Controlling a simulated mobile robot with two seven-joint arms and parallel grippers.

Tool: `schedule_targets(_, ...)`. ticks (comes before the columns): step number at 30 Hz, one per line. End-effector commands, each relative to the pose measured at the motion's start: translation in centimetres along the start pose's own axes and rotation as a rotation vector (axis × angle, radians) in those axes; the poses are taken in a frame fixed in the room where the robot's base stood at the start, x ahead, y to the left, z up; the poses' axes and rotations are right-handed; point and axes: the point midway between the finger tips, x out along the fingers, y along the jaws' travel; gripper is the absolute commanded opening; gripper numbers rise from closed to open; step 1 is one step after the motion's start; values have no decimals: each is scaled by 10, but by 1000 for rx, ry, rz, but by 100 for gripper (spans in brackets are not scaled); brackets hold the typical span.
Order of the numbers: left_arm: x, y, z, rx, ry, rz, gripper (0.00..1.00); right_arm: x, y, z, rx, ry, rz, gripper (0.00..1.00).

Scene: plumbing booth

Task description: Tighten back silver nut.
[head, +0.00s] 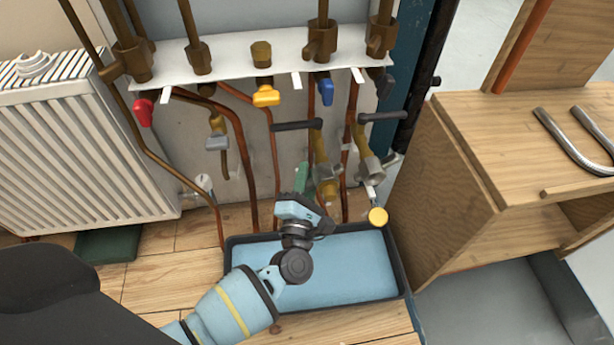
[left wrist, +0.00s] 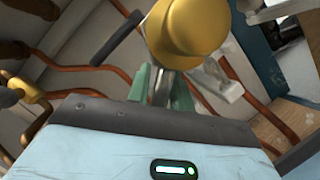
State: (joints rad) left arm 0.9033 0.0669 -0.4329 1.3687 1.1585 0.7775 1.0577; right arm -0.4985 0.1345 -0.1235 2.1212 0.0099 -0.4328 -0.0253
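My left gripper (head: 308,182) reaches up over the blue tray to the silver fitting (head: 326,186) on the left of two brass valve assemblies. Its green fingers also show in the left wrist view (left wrist: 162,88), slightly apart, with a narrow silver piece between them. I cannot tell whether they grip it or only stand around it. The gripper partly hides the fitting, and I cannot make out the back silver nut separately. A second silver fitting (head: 369,168) is to the right, with a yellow round cap (head: 378,216) below it. My right gripper is not in view.
The black-rimmed tray (head: 345,301) lies below. Black levers (head: 297,125) and (head: 383,116) stick out near the fittings. Copper pipes (head: 240,150) run close by. A white radiator (head: 80,145) stands left and a wooden cabinet (head: 450,180) right.

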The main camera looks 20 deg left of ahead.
Motion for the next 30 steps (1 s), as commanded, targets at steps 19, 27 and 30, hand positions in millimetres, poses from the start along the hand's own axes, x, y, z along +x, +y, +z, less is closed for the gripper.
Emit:
schedule_targets(19,0,6,2,77,1,-32,0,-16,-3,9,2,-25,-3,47)
schedule_targets(27,2,19,6,260,1,-107,0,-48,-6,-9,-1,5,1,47)
schedule_targets(30,3,24,8,345,1,-142,0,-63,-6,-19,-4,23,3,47)
